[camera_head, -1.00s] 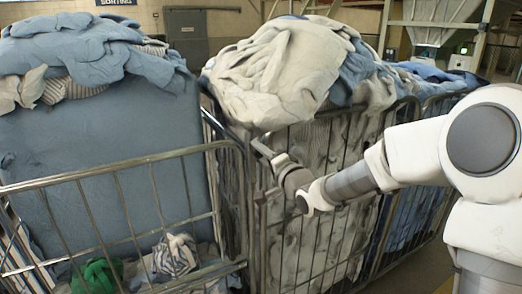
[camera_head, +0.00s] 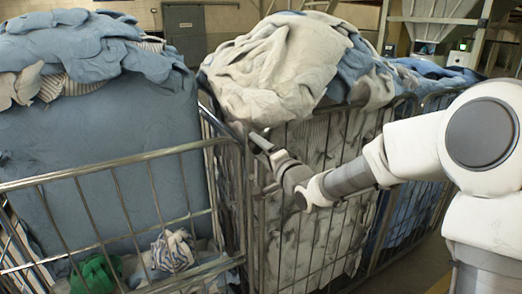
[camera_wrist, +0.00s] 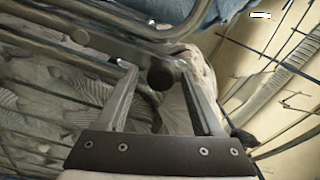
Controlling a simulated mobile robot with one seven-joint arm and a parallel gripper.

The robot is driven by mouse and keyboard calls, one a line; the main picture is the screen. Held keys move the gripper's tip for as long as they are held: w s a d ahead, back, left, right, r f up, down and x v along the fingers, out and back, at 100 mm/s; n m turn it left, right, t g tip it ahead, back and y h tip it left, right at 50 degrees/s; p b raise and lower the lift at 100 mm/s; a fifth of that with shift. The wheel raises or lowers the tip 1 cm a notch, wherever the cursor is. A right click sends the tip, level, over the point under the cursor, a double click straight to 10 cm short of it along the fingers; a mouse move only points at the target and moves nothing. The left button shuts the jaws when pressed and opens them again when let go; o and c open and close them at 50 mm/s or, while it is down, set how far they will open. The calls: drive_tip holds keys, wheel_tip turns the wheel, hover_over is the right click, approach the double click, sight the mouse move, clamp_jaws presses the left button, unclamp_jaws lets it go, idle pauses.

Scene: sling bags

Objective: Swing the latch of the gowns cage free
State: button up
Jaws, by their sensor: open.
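My gripper (camera_head: 259,146) is at the near upper corner where the left cage (camera_head: 120,160) meets the middle cage (camera_head: 318,250), which is heaped with cream and blue cloth. I cannot tell from a label which one is the gowns cage. In the wrist view my gripper (camera_wrist: 158,67) is open, its two fingers apart. A dark round knob (camera_wrist: 161,77), perhaps the latch's end, shows between the fingertips, close to metal bars. I cannot tell whether a finger touches it. In the head view the latch is not clear.
The left cage holds blue cloth, a green bundle (camera_head: 97,273) and a striped cloth (camera_head: 173,251). Another cage with blue cloth (camera_head: 433,78) stands to the right. Metal rails (camera_wrist: 100,15) run close above the fingers in the wrist view. Floor is clear at lower right.

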drive_tip(key=shift+s, duration=0.1)
drive_tip(key=v, duration=1.7)
drive_tip(key=shift+d+b, duration=0.2)
drive_tip(key=shift+b, duration=0.2)
drive_tip(key=shift+s, duration=0.1)
